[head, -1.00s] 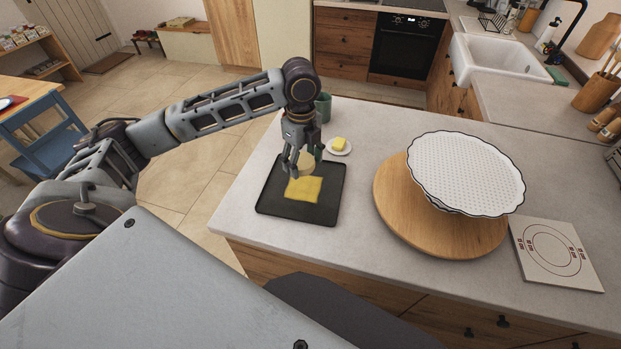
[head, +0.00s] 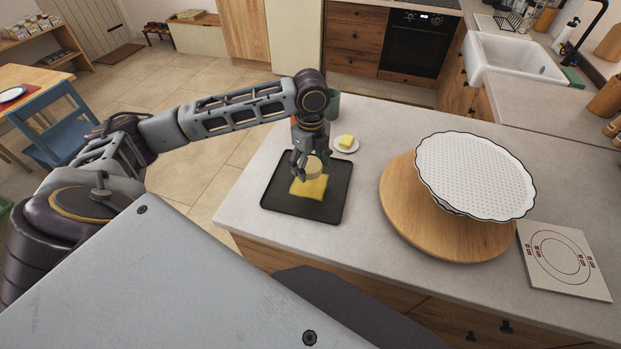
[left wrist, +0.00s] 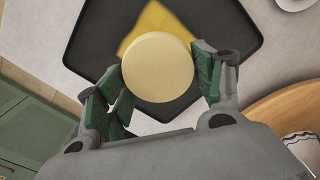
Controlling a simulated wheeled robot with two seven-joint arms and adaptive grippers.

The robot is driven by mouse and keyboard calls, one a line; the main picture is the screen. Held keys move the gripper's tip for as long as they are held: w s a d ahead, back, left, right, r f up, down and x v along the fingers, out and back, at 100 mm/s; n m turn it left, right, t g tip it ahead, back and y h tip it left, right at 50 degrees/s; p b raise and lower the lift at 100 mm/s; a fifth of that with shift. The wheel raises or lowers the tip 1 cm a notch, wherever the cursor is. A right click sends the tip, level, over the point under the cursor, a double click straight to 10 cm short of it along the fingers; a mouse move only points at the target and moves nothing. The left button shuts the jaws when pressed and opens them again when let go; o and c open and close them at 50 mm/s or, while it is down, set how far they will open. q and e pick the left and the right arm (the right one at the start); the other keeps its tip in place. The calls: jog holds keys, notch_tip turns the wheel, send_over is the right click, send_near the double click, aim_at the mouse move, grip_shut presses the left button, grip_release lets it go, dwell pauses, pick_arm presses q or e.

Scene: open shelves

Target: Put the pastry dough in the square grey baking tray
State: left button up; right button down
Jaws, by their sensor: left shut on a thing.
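The pastry dough (head: 313,168) is a pale, round, thick disc held in my left gripper (head: 309,163). In the left wrist view the dough (left wrist: 158,67) sits between the green-padded fingers of the left gripper (left wrist: 160,80). The square grey baking tray (head: 279,205) lies on the counter directly below, with a yellow sheet (head: 309,188) on its middle. The dough is over the tray and partly hides the yellow sheet; I cannot tell exactly how high it is. The tray also shows in the left wrist view (left wrist: 92,42). My right gripper is not in view.
A small plate with butter (head: 346,142) and a green cup (head: 332,105) stand behind the tray. A round wooden board (head: 405,215) bears a white fluted dish (head: 475,175) at the right. A white cooking-ring panel (head: 562,262) lies at the far right. Counter between tray and board is clear.

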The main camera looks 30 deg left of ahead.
aim_at(311, 185)
pick_arm(q)
jog(key=shift+f, duration=0.55)
jog(key=shift+f, duration=2.5)
jog(key=shift+f, duration=0.1)
jog(key=o, duration=1.2)
notch_tip(311, 185, up, 12)
jog(key=shift+r, duration=0.15)
